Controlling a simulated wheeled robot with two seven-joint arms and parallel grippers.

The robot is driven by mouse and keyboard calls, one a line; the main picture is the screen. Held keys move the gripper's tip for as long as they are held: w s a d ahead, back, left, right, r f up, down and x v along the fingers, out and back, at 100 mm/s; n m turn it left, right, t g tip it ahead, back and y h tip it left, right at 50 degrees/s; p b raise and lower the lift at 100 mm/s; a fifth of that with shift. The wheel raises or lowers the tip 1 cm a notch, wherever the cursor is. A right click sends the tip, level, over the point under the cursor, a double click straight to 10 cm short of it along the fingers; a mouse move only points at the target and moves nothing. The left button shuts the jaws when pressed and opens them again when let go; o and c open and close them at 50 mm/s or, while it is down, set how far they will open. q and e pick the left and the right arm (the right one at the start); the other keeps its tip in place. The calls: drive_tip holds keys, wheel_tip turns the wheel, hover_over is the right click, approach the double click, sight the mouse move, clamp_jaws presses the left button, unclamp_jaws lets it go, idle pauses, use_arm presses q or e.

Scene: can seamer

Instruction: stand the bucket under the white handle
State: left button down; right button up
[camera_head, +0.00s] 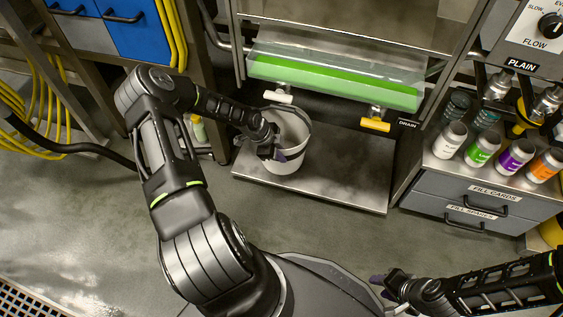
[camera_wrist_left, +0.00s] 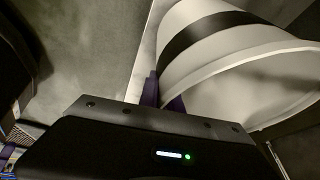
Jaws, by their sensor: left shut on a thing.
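The white bucket (camera_head: 287,165) is at the left part of a low metal platform, below and slightly right of the white handle (camera_head: 278,97). It looks about upright; I cannot tell whether its base touches the platform. My left gripper (camera_head: 271,151) is shut on the bucket's near left side at the rim. In the left wrist view, the purple fingers (camera_wrist_left: 163,92) are against the bucket (camera_wrist_left: 215,55), which shows a dark band and pale rim. My right gripper (camera_head: 382,287) is at the bottom right, empty, with its purple fingertips apart.
The metal platform (camera_head: 345,180) is clear to the right of the bucket. A yellow handle (camera_head: 376,125) hangs to the right, beside a DRAIN label. Several bottles (camera_head: 482,150) stand on the drawer cabinet at right.

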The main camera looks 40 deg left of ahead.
use_arm(q)
drive_tip(key=shift+w, duration=0.1)
drive_tip(key=shift+f+b, duration=0.85)
drive_tip(key=shift+f, duration=0.95)
drive_tip(key=shift+r, duration=0.1)
drive_tip(key=c, duration=2)
unclamp_jaws()
drive_tip(key=shift+f, duration=0.2)
drive_tip(key=o, duration=0.5)
drive_tip(key=shift+c, duration=0.2)
